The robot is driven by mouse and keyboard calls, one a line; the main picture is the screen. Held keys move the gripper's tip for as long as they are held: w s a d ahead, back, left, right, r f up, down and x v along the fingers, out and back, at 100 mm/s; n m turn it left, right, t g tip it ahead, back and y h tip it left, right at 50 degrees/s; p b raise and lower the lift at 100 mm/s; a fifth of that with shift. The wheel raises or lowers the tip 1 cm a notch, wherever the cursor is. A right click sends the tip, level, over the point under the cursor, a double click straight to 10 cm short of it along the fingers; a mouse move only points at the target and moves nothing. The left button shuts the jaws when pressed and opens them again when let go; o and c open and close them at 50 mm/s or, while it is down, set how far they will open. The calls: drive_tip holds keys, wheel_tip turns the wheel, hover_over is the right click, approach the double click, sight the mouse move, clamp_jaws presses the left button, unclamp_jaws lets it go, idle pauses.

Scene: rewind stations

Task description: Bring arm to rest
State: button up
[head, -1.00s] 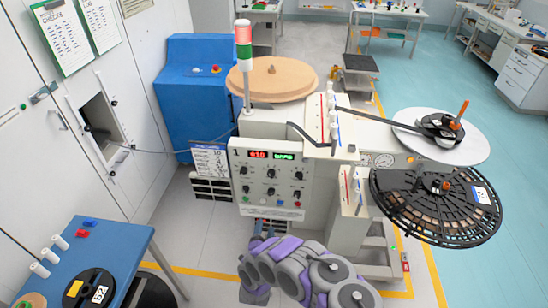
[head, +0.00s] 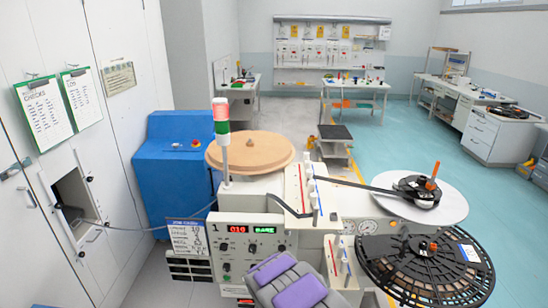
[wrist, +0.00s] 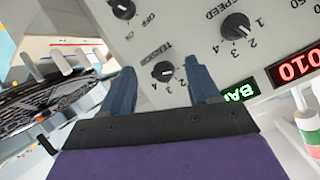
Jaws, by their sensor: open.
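My gripper (wrist: 160,90) shows in the wrist view with its two blue-grey fingers spread apart and nothing between them. Beyond the fingers is the control panel (wrist: 180,35) of the rewind station, with speed and tension knobs and lit displays. I cannot tell the exact gap between the fingertips and the panel. In the head view, my purple and grey arm is folded up at the bottom centre, in front of the same panel (head: 234,248). The gripper itself is hidden there.
The station carries a tan disc (head: 249,153), a white disc (head: 420,197) and a black slotted reel (head: 424,268) jutting right. A signal tower (head: 222,135) stands at its left. A blue cabinet (head: 168,172) stands behind left. Open teal floor (head: 440,145) lies at the back right.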

drive_tip(key=s+d+r+n+g+b, duration=0.1)
drive_tip(key=s+d+r+g, duration=0.2)
drive_tip(key=s+d+r, duration=0.3)
drive_tip(key=s+d+r+n+g+b, duration=0.1)
drive_tip(key=s+d+r+g, duration=0.25)
drive_tip(key=s+r, duration=0.55)
drive_tip(key=s+d+r+n+g+b, duration=0.1)
drive_tip(key=s+r+g, duration=0.1)
drive_tip(key=s, duration=1.1)
drive_tip(key=s+d+r+n+g, duration=0.1)
drive_tip(key=s+r+g, duration=0.2)
drive_tip(key=s, duration=1.1)
drive_tip(key=s+d+r+n+g+b, duration=0.1)
drive_tip(key=s+r+g, duration=0.2)
drive_tip(key=s, duration=1.1)
drive_tip(key=shift+s+d+r+n+b, duration=0.15)
drive_tip(key=shift+d+n+b, duration=0.15)
drive_tip(key=shift+n, duration=0.1)
drive_tip(key=shift+a, duration=0.1)
drive_tip(key=shift+c, duration=0.2)
